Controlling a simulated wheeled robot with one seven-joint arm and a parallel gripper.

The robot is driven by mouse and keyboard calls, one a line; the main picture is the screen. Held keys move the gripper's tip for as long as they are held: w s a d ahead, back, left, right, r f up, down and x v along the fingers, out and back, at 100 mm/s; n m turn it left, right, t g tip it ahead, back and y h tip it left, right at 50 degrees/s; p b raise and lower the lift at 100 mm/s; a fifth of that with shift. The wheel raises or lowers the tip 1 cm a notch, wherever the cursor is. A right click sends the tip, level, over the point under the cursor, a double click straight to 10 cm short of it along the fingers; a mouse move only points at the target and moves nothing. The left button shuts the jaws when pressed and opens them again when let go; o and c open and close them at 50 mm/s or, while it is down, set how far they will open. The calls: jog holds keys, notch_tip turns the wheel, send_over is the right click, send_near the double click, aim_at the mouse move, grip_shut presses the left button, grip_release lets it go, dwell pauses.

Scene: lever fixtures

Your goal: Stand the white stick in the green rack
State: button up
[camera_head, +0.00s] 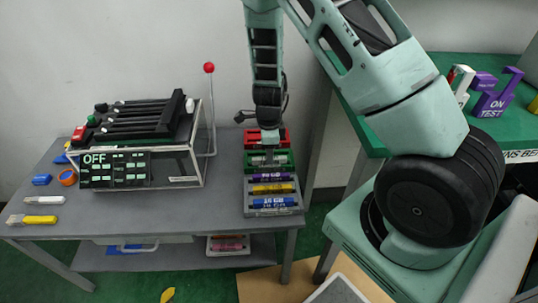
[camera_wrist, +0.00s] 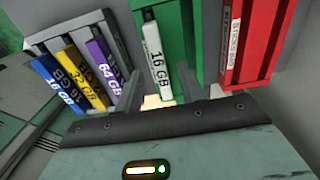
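The white stick (camera_wrist: 158,62), marked 16 GB, stands in the green rack (camera_wrist: 182,28) in the wrist view. In the head view the green rack (camera_head: 285,158) lies between the red rack and the grey rack on the table. My gripper (camera_wrist: 157,88) is at the green rack, with its two fingers apart on either side of the white stick's near end. Gaps show between the fingers and the stick. In the head view my gripper (camera_head: 268,148) comes down over the racks and its fingertips are hard to make out.
The grey rack (camera_head: 249,206) holds blue (camera_head: 270,202), yellow (camera_head: 272,189) and purple (camera_head: 258,177) sticks. The red rack (camera_head: 281,136) is behind the green one. A black-topped fixture (camera_head: 195,155) and a red-knobbed lever (camera_head: 209,68) stand left. A green table (camera_head: 440,68) is right.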

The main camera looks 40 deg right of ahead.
notch_tip(320, 180, up, 15)
jog(key=p, duration=0.3)
jog(key=shift+f, duration=0.1)
dwell(0.4)
jog(key=s+a+r+n+y+p, duration=0.1)
jog(key=s+a+r+n+p, duration=0.25)
jog(key=a+r+n, duration=0.45)
jog(key=s+a+r+n+y+p, duration=0.1)
jog(key=s+a+r+n+p, duration=0.1)
jog(key=s+a+r+n, duration=0.5)
jog(key=s+a+r+n+p, duration=0.2)
jog(key=s+a+r+n, duration=0.2)
jog(key=s+n, duration=0.3)
jog(key=s+a+r+n+h+p, duration=0.1)
jog(key=s+a+r+n+p, duration=0.2)
jog(key=n, duration=0.7)
jog(key=s+a, duration=0.2)
jog(key=s, duration=0.1)
jog(key=shift+s+a+r+n, duration=0.15)
jog(key=shift+s+r+n, duration=0.15)
jog(key=shift+s+r, duration=0.1)
